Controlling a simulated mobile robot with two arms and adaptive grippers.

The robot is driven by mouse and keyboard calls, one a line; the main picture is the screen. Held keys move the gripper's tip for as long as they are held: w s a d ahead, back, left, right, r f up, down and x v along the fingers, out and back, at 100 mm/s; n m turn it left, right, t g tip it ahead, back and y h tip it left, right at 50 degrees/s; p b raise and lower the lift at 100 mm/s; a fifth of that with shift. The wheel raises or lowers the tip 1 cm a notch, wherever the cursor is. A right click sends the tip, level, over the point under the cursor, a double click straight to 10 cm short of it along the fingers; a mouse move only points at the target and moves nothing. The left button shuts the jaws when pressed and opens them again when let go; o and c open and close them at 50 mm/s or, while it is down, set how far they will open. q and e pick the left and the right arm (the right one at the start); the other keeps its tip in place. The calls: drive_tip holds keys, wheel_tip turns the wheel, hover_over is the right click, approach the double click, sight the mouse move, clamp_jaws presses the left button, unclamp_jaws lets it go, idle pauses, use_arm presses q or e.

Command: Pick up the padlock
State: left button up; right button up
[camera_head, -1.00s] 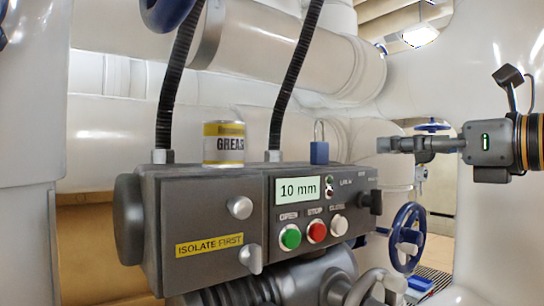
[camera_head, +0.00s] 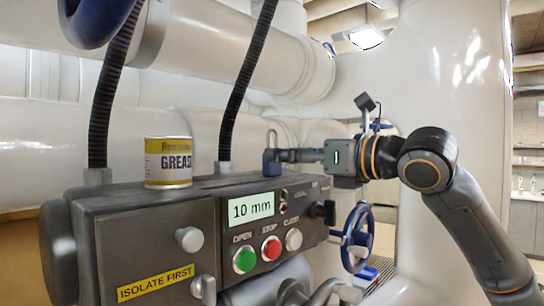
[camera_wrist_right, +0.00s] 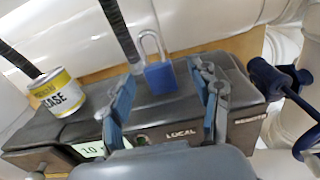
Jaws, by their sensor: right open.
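The padlock (camera_head: 270,162) has a blue body and a grey metal shackle. It stands upright on top of the dark grey control box (camera_head: 150,235), near its back edge. In the right wrist view the padlock (camera_wrist_right: 160,78) is between the two open fingers of my right gripper (camera_wrist_right: 165,85), with a gap on both sides. In the head view my right gripper (camera_head: 285,156) reaches in level from the right, its fingertips at the padlock and partly covering it. My left gripper is not in view.
A yellow and white grease tin (camera_head: 168,162) stands on the box to the left. Black hoses (camera_head: 245,85) rise from the box, one close left of the padlock. A blue handwheel (camera_head: 357,237) is at the right. White pipes (camera_head: 250,55) run behind.

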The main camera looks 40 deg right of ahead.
drive_tip(key=w, duration=0.2)
drive_tip(key=w+p, duration=0.1)
drive_tip(key=shift+w+a, duration=0.35)
drive_tip(key=shift+w, duration=0.45)
drive_tip(key=shift+s, duration=0.2)
drive_tip(key=shift+c, duration=0.5)
drive_tip(key=c, duration=0.3)
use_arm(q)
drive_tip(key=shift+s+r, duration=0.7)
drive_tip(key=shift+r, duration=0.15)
use_arm(e)
drive_tip(key=c, duration=0.8)
use_arm(q)
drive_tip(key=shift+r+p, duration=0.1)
drive_tip(key=shift+p, duration=0.2)
use_arm(e)
drive_tip(key=shift+r, duration=0.1)
